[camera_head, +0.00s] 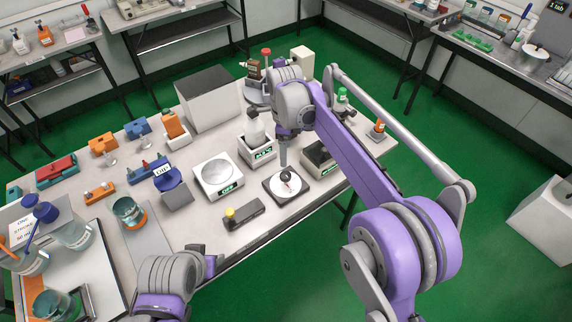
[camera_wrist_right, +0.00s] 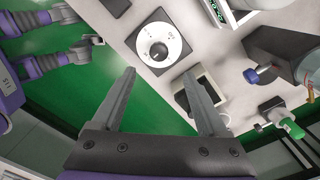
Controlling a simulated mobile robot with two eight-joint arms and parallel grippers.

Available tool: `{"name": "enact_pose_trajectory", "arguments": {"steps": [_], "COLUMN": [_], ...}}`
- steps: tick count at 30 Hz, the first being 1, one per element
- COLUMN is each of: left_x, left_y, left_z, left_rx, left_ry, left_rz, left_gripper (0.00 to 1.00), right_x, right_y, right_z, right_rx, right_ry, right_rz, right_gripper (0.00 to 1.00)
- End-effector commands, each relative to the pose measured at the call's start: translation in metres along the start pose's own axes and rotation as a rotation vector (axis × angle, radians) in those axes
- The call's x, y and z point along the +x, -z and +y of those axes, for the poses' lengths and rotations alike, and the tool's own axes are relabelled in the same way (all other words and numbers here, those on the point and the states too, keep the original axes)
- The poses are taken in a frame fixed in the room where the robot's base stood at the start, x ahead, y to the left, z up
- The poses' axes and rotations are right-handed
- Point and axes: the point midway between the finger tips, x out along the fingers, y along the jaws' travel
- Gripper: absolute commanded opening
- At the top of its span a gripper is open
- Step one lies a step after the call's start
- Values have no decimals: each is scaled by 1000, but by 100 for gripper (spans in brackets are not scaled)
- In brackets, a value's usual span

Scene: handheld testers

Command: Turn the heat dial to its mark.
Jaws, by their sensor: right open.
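The heat dial (camera_head: 286,183) is a black knob on a white disc, set in a dark square plate on the bench. In the right wrist view the dial (camera_wrist_right: 158,50) lies just beyond my fingertips, with small dark marks around its disc. The pointer's exact setting is too small to read. My right gripper (camera_head: 283,160) hangs above the dial, pointing down. In its wrist view the right gripper (camera_wrist_right: 160,72) has its two fingers wide apart with nothing between them. My left gripper (camera_head: 209,262) is low at the bench's front edge; its fingers are unclear.
A round-plate scale (camera_head: 217,173) stands left of the dial, and a dark bar with a yellow knob (camera_head: 231,214) lies in front left. A large grey box (camera_head: 210,98) stands at the back.

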Motion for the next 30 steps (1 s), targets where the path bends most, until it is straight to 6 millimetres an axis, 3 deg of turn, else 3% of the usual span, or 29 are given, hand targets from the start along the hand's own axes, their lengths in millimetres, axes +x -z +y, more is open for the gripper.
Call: {"name": "enact_pose_trajectory", "arguments": {"steps": [15, 21, 30], "left_x": [5, 5, 5], "left_y": [-4, -4, -4], "left_z": [0, 0, 0], "left_rx": [0, 0, 0], "left_ry": [0, 0, 0], "left_rz": [-3, -3, -3], "left_gripper": [50, 50, 50], "right_x": [87, 104, 106], "right_y": [0, 0, 0], "right_z": [0, 0, 0], "right_rx": [-1, -1, -1], "right_ry": [0, 1, 1], "right_rz": [0, 0, 0], "right_gripper": [76, 76, 76]}}
